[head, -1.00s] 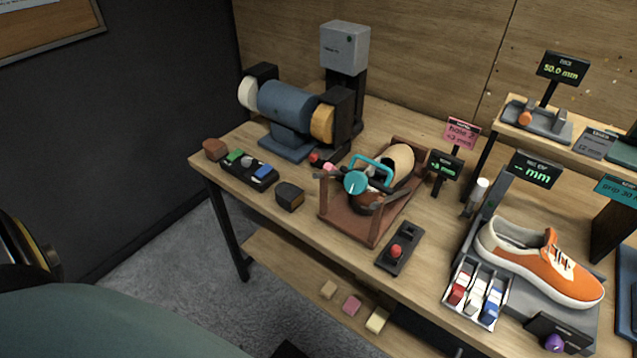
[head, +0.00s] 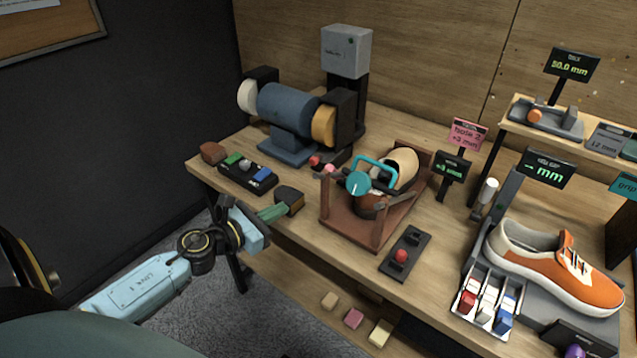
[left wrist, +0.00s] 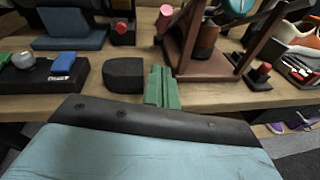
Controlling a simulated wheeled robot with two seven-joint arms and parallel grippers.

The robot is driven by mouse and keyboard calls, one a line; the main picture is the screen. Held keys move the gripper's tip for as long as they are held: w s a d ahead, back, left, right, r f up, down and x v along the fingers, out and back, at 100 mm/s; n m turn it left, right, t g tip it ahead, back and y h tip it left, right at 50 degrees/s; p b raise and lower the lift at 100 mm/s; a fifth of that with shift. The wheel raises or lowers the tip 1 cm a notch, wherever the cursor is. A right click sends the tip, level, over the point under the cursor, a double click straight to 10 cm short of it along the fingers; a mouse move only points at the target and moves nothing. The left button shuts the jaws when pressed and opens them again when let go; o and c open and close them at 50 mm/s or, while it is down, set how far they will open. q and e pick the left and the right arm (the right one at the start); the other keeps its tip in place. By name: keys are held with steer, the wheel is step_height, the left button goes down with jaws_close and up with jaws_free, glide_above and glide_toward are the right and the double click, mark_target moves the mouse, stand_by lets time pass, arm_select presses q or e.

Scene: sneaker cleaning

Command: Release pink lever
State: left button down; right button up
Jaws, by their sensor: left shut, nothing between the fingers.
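The pink lever shows as a small pink knob (head: 330,169) at the back left of a brown wooden stand (head: 368,232). The pink knob also shows at the top of the left wrist view (left wrist: 166,10). The stand holds a tan shoe form (head: 401,161) with a teal handle and dial (head: 359,183). My left gripper (head: 274,212) has green fingers and is at the table's front edge, beside a dark block and apart from the pink knob. Its fingers (left wrist: 161,84) are shut and empty. My right gripper is not in view.
A dark rounded block (head: 289,200) lies close to my left fingers. A button panel (head: 248,175) and a blue grinder (head: 288,112) stand to the left and behind. A red-knobbed plate (head: 401,257) and an orange sneaker (head: 560,262) are to the right.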

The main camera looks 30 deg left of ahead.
arm_select(q)
steer(key=shift+w, duration=0.1)
steer(key=x, duration=1)
steer(key=shift+w+r+p, duration=0.1)
steer(key=shift+w+p, duration=0.1)
steer(key=shift+p, duration=0.15)
steer(key=shift+w+d+r+p, duration=0.3)
steer(key=shift+w+r+p, duration=0.55)
steer(key=shift+r, duration=0.05)
steer(key=shift+w+d+r, duration=0.15)
steer(key=shift+w, duration=0.3)
steer(key=shift+w+r+p, duration=0.45)
steer(key=shift+r+p, duration=0.05)
steer(key=shift+r, duration=0.2)
